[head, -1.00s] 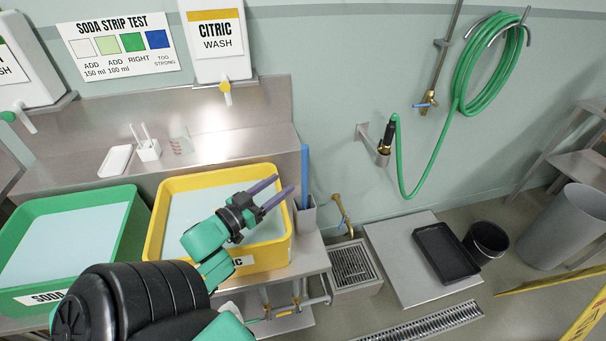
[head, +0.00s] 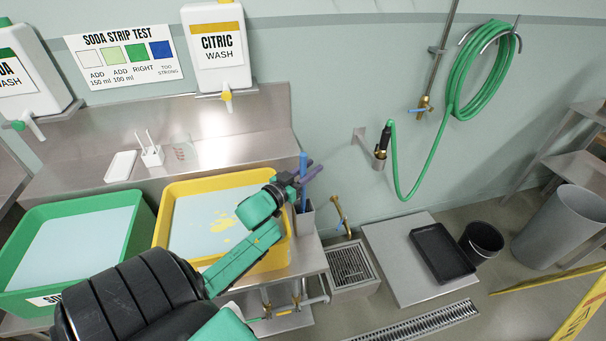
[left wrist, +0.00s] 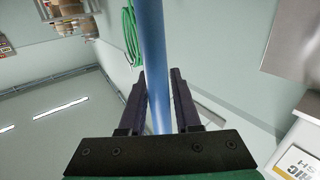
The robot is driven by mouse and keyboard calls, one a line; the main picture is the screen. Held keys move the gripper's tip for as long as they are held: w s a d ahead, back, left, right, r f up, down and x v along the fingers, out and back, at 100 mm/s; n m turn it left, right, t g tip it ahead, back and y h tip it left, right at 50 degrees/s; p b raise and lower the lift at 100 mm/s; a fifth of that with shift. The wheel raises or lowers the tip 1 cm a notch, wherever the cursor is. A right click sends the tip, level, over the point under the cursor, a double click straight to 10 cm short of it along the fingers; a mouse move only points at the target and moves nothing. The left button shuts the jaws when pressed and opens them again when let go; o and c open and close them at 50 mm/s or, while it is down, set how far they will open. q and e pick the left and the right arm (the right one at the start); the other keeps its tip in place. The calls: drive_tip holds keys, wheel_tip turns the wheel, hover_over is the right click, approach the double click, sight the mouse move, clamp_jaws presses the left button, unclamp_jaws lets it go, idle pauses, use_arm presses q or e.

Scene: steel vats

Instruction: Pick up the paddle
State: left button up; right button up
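The paddle's blue handle (head: 303,164) stands upright in a small grey holder (head: 304,222) at the right end of the steel bench; its lower part is hidden in the holder. My left gripper (head: 312,174) is at the upper part of the handle. In the left wrist view the blue handle (left wrist: 155,45) runs between the two dark fingers of the left gripper (left wrist: 158,78). The fingers are apart, one on each side, and do not look closed on it. My right gripper is in neither view.
A yellow tub (head: 167,205) of pale liquid with yellow patches lies under my left arm, beside a green tub (head: 142,228). A brass tap (head: 340,215) and a hose nozzle (head: 383,145) are right of the holder. A black tray (head: 440,252) lies further right.

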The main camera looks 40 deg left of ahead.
use_arm(q)
clamp_jaws()
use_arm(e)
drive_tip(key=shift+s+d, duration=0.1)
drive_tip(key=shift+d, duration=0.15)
use_arm(q)
drive_tip(key=shift+r, duration=0.1)
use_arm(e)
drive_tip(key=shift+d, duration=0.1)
